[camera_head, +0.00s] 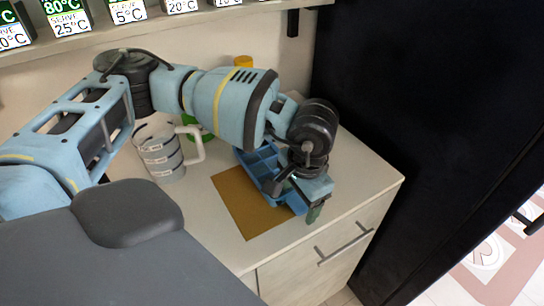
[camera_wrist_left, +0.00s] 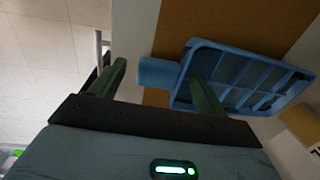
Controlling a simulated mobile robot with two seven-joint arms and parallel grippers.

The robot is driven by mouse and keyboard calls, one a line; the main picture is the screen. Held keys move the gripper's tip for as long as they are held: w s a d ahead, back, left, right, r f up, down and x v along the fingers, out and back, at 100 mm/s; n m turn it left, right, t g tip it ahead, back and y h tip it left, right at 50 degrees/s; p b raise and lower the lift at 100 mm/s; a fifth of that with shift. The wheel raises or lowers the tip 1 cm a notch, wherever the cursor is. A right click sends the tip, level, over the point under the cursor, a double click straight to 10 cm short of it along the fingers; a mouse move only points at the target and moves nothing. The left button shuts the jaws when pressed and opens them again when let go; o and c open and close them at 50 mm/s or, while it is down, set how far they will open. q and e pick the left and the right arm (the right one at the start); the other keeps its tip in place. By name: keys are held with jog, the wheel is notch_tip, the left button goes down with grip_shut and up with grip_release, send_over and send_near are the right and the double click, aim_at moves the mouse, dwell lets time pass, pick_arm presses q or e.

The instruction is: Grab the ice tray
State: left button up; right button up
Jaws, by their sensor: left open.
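The blue ice tray (camera_head: 262,165), divided into compartments, lies on the counter partly over a brown mat. In the left wrist view the ice tray (camera_wrist_left: 240,77) shows its grid and a short handle tab at its left end. My left gripper (camera_head: 306,203) is over the tray's near end, close to the counter's front edge, and hides part of it. In the left wrist view its two green fingers (camera_wrist_left: 158,86) are apart. The handle tab appears between them, and one finger overlaps the tray's rim. Contact cannot be told. My right gripper is not in view.
The brown mat (camera_head: 238,203) lies on the counter (camera_head: 358,184). A grey-white mug (camera_head: 160,155) stands left of the tray, with a green object (camera_head: 191,125) behind it. A drawer handle (camera_head: 344,244) sticks out below the counter. A black upright panel (camera_head: 400,100) stands right.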

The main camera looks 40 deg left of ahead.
pick_arm(q)
jog(key=c, duration=1.4)
jog(key=shift+r, duration=0.15)
jog(key=shift+c, duration=0.2)
jog(key=shift+r, duration=1.65)
jog(key=d+r+b, duration=0.1)
jog(key=d+b, duration=0.2)
jog(key=d, duration=1.3)
jog(key=shift+s+r, duration=0.25)
jog(key=shift+s, duration=0.1)
